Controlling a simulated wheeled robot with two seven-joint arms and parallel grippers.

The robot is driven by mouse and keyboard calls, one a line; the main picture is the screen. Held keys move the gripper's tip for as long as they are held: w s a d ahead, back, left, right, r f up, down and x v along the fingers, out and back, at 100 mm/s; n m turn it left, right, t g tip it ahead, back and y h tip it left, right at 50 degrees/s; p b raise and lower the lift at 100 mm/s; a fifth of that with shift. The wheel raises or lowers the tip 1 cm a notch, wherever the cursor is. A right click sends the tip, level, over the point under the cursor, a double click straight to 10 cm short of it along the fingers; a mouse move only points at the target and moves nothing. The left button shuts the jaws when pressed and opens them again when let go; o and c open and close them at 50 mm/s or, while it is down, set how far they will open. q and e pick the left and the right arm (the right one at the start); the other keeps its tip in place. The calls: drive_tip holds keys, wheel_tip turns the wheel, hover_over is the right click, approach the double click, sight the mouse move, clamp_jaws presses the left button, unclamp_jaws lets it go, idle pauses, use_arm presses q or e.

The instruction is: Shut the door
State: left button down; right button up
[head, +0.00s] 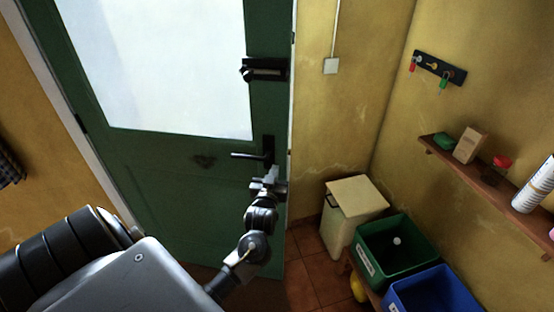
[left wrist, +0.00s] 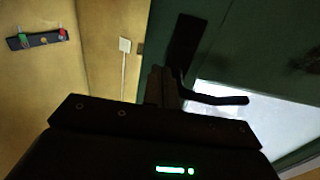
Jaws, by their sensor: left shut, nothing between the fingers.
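The green door (head: 190,215) with a large white pane stands in front of me in the head view. Its dark lever handle (head: 250,156) is near the right edge, with a dark lock (head: 264,69) above it. My left gripper (head: 271,175) is shut and empty, just below the handle plate at the door's right edge. In the left wrist view the gripper fingers (left wrist: 162,88) are beside the handle (left wrist: 213,98); I cannot tell whether they touch it. My right gripper is not in view.
A cream bin (head: 345,225), a green crate (head: 385,276) and a blue crate (head: 420,300) stand right of the door. A wooden shelf (head: 480,180) with small items and a key rack (head: 439,68) are on the right wall. Tiled floor shows between door and crates.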

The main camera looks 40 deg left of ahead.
sight(278, 156)
use_arm(q)
drive_tip(key=p+x, duration=0.1)
drive_tip(key=x, duration=0.3)
drive_tip(key=shift+r, duration=0.1)
drive_tip(key=shift+w+a, duration=0.3)
drive_tip(key=shift+w, duration=0.2)
